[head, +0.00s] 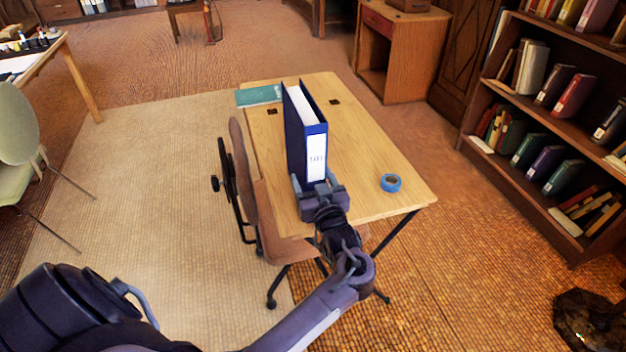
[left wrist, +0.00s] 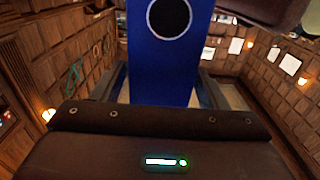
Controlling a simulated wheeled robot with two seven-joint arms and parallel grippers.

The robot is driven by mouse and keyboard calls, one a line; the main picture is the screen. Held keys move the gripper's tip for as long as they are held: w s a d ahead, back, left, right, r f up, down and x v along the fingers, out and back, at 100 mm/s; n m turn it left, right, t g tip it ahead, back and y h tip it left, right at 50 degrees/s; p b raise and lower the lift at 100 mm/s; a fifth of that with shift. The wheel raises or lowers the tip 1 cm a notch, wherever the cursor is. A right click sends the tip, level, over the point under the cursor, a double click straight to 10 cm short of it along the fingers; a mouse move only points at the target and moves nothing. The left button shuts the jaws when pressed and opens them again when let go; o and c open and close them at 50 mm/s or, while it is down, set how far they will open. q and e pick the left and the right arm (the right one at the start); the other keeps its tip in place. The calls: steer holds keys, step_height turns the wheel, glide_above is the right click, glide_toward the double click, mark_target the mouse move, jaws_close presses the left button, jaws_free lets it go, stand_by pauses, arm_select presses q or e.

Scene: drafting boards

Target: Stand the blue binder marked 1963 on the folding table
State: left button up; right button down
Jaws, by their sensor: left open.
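The blue binder (head: 292,135) stands upright on the folding table (head: 365,150), its white spine label facing me; the label's print is too small to read surely. In the left wrist view the binder (left wrist: 160,60) fills the middle, with its round finger hole at the top. My left gripper (head: 318,185) is at the low end of the spine. It is open, with one finger on each side of the binder. Whether the fingers touch it, I cannot tell. The gripper hides the spine's foot. My right gripper is not in view.
A teal book (head: 258,96) lies at the table's far left corner. A blue tape roll (head: 391,183) lies to the right of the binder. A chair (head: 238,165) stands against the table's left side. A bookcase (head: 540,120) is at the right. The table's right half is mostly clear.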

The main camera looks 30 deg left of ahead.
arm_select(q)
steer(key=v, duration=0.7)
steer(key=shift+s+d, duration=0.15)
steer(key=shift+s, duration=0.05)
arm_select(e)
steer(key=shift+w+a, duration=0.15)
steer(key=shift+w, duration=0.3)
